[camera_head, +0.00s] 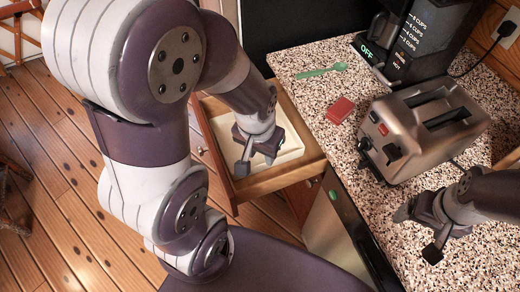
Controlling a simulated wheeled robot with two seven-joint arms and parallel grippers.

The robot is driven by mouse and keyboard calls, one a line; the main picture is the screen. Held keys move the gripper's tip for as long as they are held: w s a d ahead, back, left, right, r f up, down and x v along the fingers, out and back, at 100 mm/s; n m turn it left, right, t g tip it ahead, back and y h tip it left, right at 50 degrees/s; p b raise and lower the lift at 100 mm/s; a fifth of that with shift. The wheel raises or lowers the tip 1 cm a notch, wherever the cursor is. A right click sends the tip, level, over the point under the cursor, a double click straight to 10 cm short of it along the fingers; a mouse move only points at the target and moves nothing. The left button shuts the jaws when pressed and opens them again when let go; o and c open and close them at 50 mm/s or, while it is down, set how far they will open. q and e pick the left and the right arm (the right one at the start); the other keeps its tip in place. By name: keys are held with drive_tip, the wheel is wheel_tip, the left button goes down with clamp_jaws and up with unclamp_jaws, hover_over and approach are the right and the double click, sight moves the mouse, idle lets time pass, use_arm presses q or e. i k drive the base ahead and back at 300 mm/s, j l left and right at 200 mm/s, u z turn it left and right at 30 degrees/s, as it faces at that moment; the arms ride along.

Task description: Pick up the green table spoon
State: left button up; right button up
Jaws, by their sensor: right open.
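The green table spoon (322,71) lies flat on the speckled counter near its back left, with its bowl towards the right. My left gripper (257,162) is over the open wooden drawer, in front of and below the spoon. Its two fingers look apart, and I see nothing between them. My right gripper (417,232) is open and empty over the counter at the lower right, in front of the toaster and well away from the spoon.
The open drawer (284,175) has a pale inside and juts out from the counter (300,92). A red block (341,110) lies near the spoon. A metal toaster (425,125) and a black coffee maker (425,45) stand to the right. Counter around the spoon is clear.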

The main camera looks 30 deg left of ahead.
sight(338, 67)
drive_tip(key=k+z, duration=0.2)
drive_tip(key=k, duration=0.35)
drive_tip(key=j+z, duration=0.15)
drive_tip(key=z, duration=0.25)
drive_tip(key=i+j+z, duration=0.1)
drive_tip(key=j+z, duration=0.15)
drive_tip(key=z, duration=0.15)
drive_tip(key=j+z, duration=0.15)
drive_tip(key=z, duration=0.25)
drive_tip(key=j+z, duration=0.2)
drive_tip(key=z, duration=0.2)
drive_tip(key=k+j+z, duration=0.15)
drive_tip(key=j, duration=0.3)
drive_tip(key=k+j+z, duration=0.1)
drive_tip(key=k+j, duration=0.15)
drive_tip(key=j, duration=0.25)
drive_tip(key=k+j+z, duration=0.15)
drive_tip(key=j, duration=0.25)
drive_tip(key=k+j+z, duration=0.1)
drive_tip(key=k+j, duration=0.25)
